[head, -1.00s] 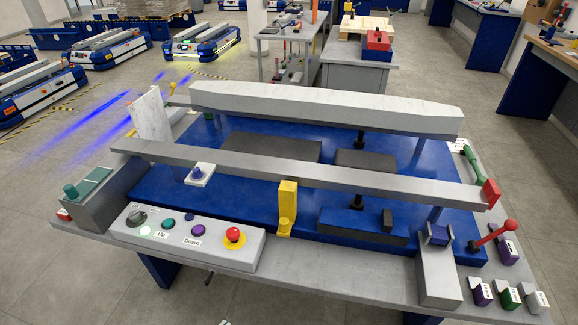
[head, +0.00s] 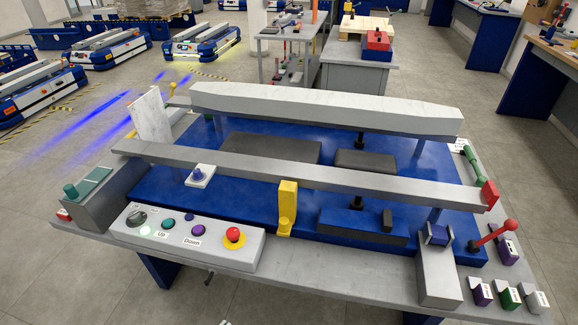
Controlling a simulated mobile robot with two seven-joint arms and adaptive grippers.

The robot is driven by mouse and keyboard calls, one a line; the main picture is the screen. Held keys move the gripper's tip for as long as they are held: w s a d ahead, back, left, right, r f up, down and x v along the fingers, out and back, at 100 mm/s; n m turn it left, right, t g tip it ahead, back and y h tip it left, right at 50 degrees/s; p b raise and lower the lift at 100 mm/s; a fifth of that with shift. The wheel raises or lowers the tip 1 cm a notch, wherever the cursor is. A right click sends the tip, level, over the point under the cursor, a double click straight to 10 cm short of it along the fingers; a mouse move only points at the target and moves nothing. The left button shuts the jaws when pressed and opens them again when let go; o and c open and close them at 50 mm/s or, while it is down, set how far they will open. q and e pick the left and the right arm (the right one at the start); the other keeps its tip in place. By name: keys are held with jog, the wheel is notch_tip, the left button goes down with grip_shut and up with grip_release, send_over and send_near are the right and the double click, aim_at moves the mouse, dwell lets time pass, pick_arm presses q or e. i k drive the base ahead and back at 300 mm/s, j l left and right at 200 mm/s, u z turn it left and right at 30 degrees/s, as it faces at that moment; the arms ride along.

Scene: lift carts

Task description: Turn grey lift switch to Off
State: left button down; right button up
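The lift's control box (head: 222,254) is light grey and sits at the front left of the lift table. Its grey rotary switch (head: 137,218) is at the left end, with small labels above it too small to read surely. A lit pale green lamp (head: 146,231) is just below the switch. A teal button (head: 168,223) labelled Up, a purple button (head: 198,230) labelled Down and a red mushroom button (head: 233,234) on a yellow ring are to its right. Neither of my grippers shows in the head view.
Two long grey beams (head: 300,176) span the blue lift platform (head: 262,209) behind the box. A grey box with a teal knob (head: 70,190) stands left of the control box. A yellow bracket (head: 287,205) and a red-knobbed lever (head: 508,226) are to the right. Floor in front is clear.

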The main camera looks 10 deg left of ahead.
aim_at(135, 217)
jog(key=u, duration=1.15)
